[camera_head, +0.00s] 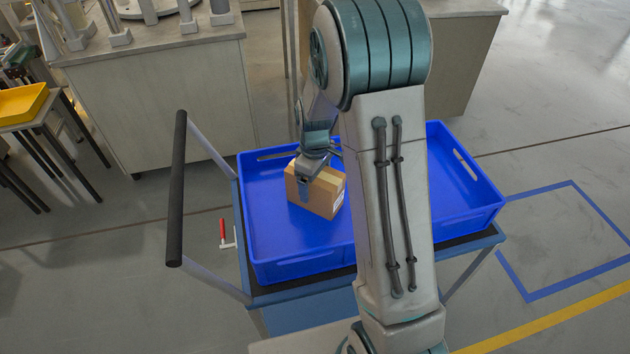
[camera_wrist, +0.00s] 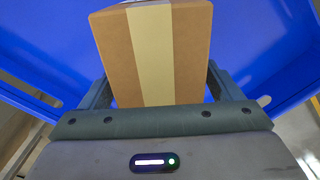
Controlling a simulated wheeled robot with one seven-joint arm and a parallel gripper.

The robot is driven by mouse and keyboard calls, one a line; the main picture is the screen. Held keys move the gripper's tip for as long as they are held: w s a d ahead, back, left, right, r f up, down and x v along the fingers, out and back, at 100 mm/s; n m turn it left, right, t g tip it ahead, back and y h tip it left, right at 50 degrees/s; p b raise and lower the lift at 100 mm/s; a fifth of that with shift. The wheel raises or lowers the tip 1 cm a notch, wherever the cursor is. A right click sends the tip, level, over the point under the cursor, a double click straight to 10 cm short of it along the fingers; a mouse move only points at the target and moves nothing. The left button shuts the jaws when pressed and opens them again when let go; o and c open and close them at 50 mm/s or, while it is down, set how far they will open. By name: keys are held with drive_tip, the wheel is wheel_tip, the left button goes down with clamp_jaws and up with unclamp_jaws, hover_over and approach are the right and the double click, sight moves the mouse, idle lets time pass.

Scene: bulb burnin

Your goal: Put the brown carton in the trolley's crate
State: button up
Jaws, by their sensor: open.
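The brown carton (camera_head: 322,193) is inside the blue crate (camera_head: 277,268) on the trolley (camera_head: 310,318), left of the crate's middle. In the wrist view the carton (camera_wrist: 190,45) shows a pale tape strip along its middle. My gripper (camera_head: 309,178) is at the carton, with its fingers open on either side of it. In the wrist view the gripper (camera_wrist: 155,95) has one finger at each side of the carton's near end. The carton's underside is hidden, so I cannot tell its contact with the crate floor. My arm hides the crate's middle right.
The trolley's dark handle (camera_head: 176,190) rises at the left. A cabinet bench (camera_head: 165,95) stands behind, and a stool with a yellow tray (camera_head: 22,103) is at far left. Open floor with a blue marked square (camera_head: 570,240) lies to the right.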

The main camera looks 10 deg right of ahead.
wheel_tip(320, 180, up, 12)
drive_tip(key=shift+f, duration=0.25)
drive_tip(key=s+r+m+t, duration=0.1)
drive_tip(key=s+m, duration=0.3)
drive_tip(key=s, duration=0.6)
drive_tip(key=s+r+m+t, duration=0.1)
drive_tip(key=s+r+m, duration=0.3)
drive_tip(key=s, duration=0.7)
drive_tip(key=shift+r+m+t, duration=0.15)
drive_tip(key=shift+m+t, duration=0.25)
drive_tip(key=shift+m, duration=0.2)
drive_tip(key=shift+w, duration=0.1)
